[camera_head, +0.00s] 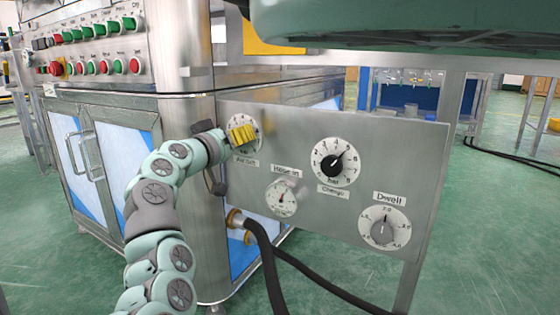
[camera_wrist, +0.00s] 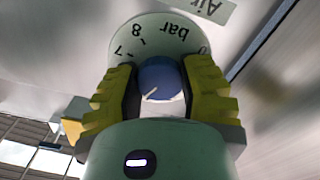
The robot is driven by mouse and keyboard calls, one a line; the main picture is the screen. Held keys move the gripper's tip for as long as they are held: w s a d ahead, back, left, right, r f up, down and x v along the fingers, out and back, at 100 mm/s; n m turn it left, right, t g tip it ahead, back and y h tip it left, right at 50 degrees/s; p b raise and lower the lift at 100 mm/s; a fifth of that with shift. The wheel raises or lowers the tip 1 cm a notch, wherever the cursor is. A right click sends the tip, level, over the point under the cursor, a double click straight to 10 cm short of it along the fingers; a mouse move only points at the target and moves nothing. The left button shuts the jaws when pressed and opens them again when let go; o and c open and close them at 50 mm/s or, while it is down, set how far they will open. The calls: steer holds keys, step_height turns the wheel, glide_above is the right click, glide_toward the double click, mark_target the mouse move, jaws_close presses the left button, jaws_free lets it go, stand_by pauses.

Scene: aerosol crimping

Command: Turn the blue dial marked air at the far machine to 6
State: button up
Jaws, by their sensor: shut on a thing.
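The blue dial (camera_wrist: 158,76) sits between the yellow fingers of my gripper (camera_wrist: 162,84) in the wrist view. The fingers are shut on it from both sides. A white pointer line on the knob points to the lower left of that view. The white scale plate (camera_wrist: 165,30) shows 7, 8, bar and a 0, upside down; the fingers and gripper body hide its other numbers. The Air label (camera_wrist: 205,8) is beside the plate. In the head view, my gripper (camera_head: 243,134) covers the knob, and only part of the scale (camera_head: 244,119) shows.
The grey panel (camera_head: 310,128) also carries a black Charge knob (camera_head: 333,163), a small gauge (camera_head: 282,199) and a grey Dwell knob (camera_head: 383,230). Black hoses (camera_head: 268,262) hang below. A steel cabinet with red and green buttons (camera_head: 103,67) stands left. A teal body overhangs the top right.

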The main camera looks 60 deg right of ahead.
steer(key=m+b, duration=0.3)
steer(key=m, duration=0.1)
steer(key=shift+f+b, duration=0.35)
steer(key=shift+f, duration=0.05)
steer(key=m+b, duration=0.4)
steer(key=shift+r, duration=0.2)
steer(key=shift+m, duration=0.4)
steer(key=o, duration=1.2)
steer(key=shift+d+r, duration=0.1)
steer(key=shift+o, duration=0.2)
steer(key=a, duration=1.2)
steer(key=shift+s, duration=0.4)
